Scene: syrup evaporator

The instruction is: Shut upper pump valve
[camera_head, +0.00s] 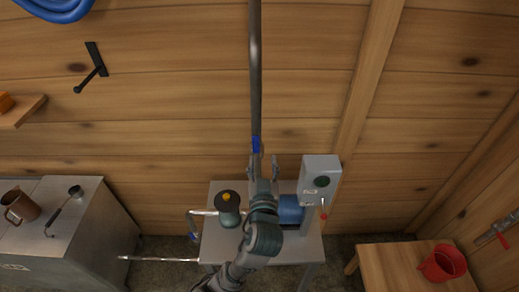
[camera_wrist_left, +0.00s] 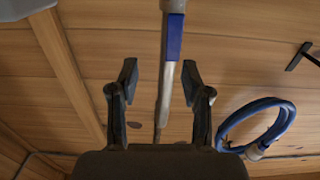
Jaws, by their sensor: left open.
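A grey vertical pipe (camera_head: 255,75) runs down the plank wall. The valve's blue handle (camera_head: 256,145) shows at its lower visible end, roughly in line with the pipe. In the left wrist view the blue handle (camera_wrist_left: 174,37) lies between the spread fingers, with a grey metal length below it. My left gripper (camera_head: 263,164) is open just below the handle; it also shows in the left wrist view (camera_wrist_left: 160,75), with gaps to the handle on both sides. Contact cannot be told. The valve body is not clear. My right gripper is not in view.
A steel evaporator (camera_head: 60,215) stands left. A blue hose coil (camera_wrist_left: 258,120) hangs on the wall.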

